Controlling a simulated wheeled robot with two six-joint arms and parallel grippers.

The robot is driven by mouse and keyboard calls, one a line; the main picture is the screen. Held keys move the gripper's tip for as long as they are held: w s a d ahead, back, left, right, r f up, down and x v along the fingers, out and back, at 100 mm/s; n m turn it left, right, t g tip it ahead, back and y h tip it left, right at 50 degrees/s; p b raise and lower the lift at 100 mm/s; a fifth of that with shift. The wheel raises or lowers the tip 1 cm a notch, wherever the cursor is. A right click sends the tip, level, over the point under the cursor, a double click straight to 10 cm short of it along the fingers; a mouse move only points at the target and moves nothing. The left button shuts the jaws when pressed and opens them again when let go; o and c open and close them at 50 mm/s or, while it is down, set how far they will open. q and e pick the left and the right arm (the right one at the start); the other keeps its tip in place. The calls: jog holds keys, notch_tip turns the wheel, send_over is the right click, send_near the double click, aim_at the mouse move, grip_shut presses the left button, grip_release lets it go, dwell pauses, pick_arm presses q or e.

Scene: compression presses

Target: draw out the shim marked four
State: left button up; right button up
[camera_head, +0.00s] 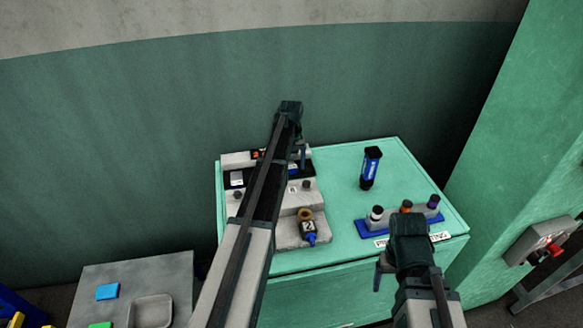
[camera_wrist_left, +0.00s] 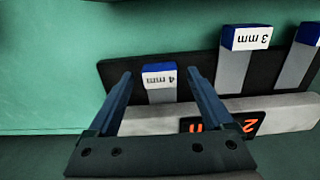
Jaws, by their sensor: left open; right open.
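In the left wrist view the shim marked 4 mm (camera_wrist_left: 160,77) is a grey strip with a white label, lying in a dark holder (camera_wrist_left: 202,72). My left gripper (camera_wrist_left: 159,74) is open, with one finger on each side of this shim and a gap visible on both sides. The shim marked 3 mm (camera_wrist_left: 247,38) and a further blue-topped shim (camera_wrist_left: 308,34) stand to its right. In the head view my left gripper (camera_head: 298,155) is over the grey stepped fixture (camera_head: 289,202), and my arm hides much of it. My right gripper (camera_head: 384,264) is near the cabinet's front edge, its fingers partly hidden.
The green cabinet top (camera_head: 335,215) is clear between the fixture and a blue rack (camera_head: 369,229) with three small bottles. A dark blue cylinder (camera_head: 371,168) stands behind the rack. A grey side bench (camera_head: 125,275) is at lower left. A red-button box (camera_head: 541,243) is at right.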

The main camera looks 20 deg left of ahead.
aim_at(294, 172)
pick_arm(q)
jog(key=shift+c, duration=0.2)
grip_shut()
jog(key=s+d, duration=0.1)
jog(key=s, duration=0.1)
jog(key=s+d, duration=0.1)
jog(key=shift+s+d, duration=0.4)
jog(key=shift+o, duration=0.2)
grip_release()
jog(key=shift+w, duration=0.1)
jog(key=shift+r, duration=0.1)
notch_tip(294, 172, up, 14)
jog(key=p, duration=1.3)
jog(key=shift+p, duration=0.4)
jog(key=shift+f, duration=0.3)
